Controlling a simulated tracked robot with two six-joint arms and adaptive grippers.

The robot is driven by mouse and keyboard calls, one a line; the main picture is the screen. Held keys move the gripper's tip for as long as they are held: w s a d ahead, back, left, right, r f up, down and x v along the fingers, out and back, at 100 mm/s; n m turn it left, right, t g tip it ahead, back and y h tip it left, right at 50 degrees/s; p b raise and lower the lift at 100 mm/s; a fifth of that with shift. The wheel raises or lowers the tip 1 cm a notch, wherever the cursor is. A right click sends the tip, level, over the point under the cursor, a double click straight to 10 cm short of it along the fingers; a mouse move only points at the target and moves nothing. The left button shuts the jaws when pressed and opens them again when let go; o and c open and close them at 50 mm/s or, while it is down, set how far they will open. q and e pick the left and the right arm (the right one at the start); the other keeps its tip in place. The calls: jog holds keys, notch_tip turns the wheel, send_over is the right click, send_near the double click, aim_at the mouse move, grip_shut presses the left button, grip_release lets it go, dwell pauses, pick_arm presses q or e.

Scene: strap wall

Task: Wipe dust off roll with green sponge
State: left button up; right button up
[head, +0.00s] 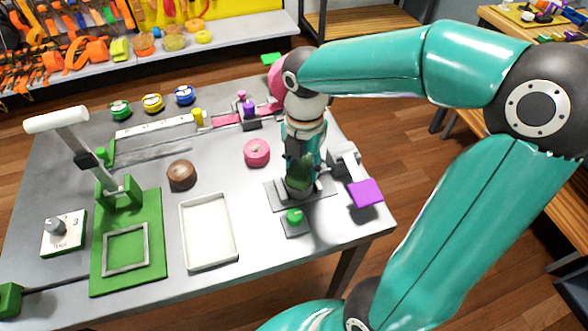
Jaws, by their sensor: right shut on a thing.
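My right gripper (299,185) points down over a grey plate at the right of the table. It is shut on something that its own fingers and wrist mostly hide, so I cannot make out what. A pink roll (257,153) lies on the table just left of the gripper. A brown roll (181,175) lies further left, and I cannot tell whether its colour is dust. A small bright green block (271,59) shows behind the table's far edge; I cannot tell whether it is the sponge. My left gripper is out of view.
A white tray (184,232) stands in front of the brown roll. A green fixture with a white-handled lever (130,270) is to its left. A green knob (295,216) and a purple pad (366,193) are close to the gripper. Several coloured reels (153,103) line the back.

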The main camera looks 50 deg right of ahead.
aim_at(289, 171)
jog(key=shift+d, duration=0.45)
jog(key=shift+s+d, duration=0.3)
jog(key=shift+s, duration=0.05)
jog(key=a, duration=0.1)
jog(key=w+a, duration=0.1)
jog(key=a, duration=0.1)
jog(key=shift+w+a+r, duration=0.2)
jog(key=shift+a+r, duration=0.15)
jog(key=shift+a, duration=0.05)
jog(key=r+p, duration=0.4)
jog(key=shift+w+a, duration=0.25)
jog(key=shift+a, duration=0.05)
notch_tip(289, 171, up, 3)
jog(key=p, duration=0.2)
jog(key=shift+d+p, duration=0.1)
jog(key=shift+p, duration=0.3)
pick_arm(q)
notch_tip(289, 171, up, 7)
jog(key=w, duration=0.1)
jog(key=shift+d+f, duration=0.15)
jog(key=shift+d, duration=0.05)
pick_arm(e)
jog(key=shift+f, duration=0.1)
